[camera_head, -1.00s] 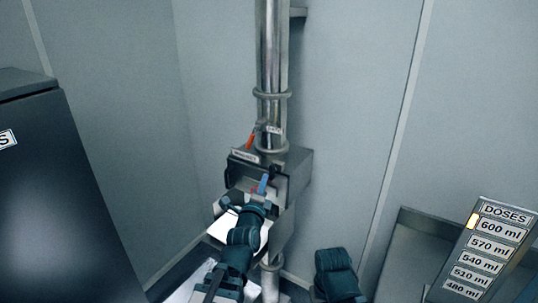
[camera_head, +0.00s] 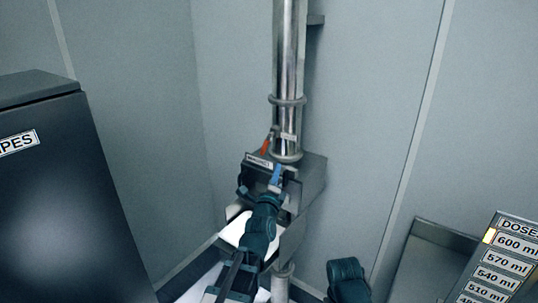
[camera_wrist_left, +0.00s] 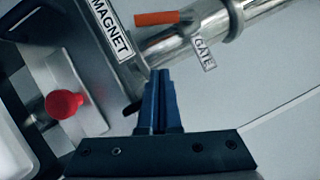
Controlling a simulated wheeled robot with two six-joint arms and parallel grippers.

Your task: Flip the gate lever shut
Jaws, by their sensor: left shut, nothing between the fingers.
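The gate lever shows as an orange handle (camera_head: 266,146) at the left side of the steel pipe, just above the sifter box. In the left wrist view the orange handle (camera_wrist_left: 157,18) sits beside the pipe, near a white GATE label (camera_wrist_left: 204,54). My left gripper (camera_head: 276,172) is shut and empty, in front of the box and below the lever. Its blue fingers (camera_wrist_left: 160,100) are together in the left wrist view, apart from the lever. My right gripper is not visible; only a dark part of that arm shows at the bottom.
The steel pipe (camera_head: 289,60) rises above the box (camera_head: 312,180). A red knob (camera_wrist_left: 64,104) and MAGNET label (camera_wrist_left: 109,28) are on the box front. A dark cabinet (camera_head: 60,200) stands left. A DOSES board (camera_head: 500,262) stands right.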

